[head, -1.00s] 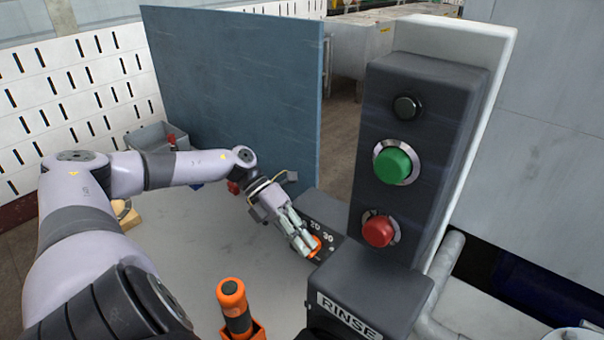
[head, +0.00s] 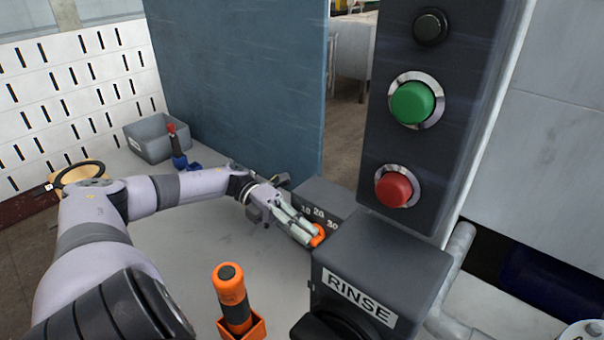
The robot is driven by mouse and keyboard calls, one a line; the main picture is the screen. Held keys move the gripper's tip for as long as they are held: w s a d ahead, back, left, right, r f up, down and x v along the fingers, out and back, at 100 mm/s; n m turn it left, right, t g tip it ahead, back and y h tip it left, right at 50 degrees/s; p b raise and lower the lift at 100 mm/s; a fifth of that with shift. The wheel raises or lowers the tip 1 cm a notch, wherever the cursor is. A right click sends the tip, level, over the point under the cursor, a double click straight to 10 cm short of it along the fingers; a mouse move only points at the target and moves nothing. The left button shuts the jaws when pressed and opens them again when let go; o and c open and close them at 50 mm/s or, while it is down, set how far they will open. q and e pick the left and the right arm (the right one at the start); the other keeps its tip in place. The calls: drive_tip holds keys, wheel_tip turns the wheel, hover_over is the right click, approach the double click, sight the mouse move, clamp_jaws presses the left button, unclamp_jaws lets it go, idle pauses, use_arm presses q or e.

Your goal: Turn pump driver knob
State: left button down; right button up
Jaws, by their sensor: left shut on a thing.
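The orange pump driver knob (head: 318,236) sits on a dark box (head: 326,200) whose face carries numbers, with 20 and 30 readable. My left gripper (head: 308,234) is shut on the knob, its fingers reaching it from the left. The fingers cover part of the knob, so its pointer position cannot be told. My right gripper is not in view.
A grey box labelled RINSE (head: 385,270) stands close to the right of the knob. Above it rises a dark panel with a green button (head: 412,103) and a red button (head: 393,189). An orange-handled tool (head: 232,292) stands upright in front. A grey bin (head: 158,138) is at the back left.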

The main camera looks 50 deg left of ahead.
use_arm(q)
drive_tip(key=c, duration=1.6)
unclamp_jaws()
drive_tip(key=shift+c, duration=0.2)
drive_tip(key=shift+a, duration=0.1)
drive_tip(key=s+a+r, duration=0.1)
drive_tip(key=a, duration=1)
drive_tip(key=shift+s+a+r, duration=0.2)
drive_tip(key=shift+a+r, duration=0.1)
drive_tip(key=shift+r, duration=0.1)
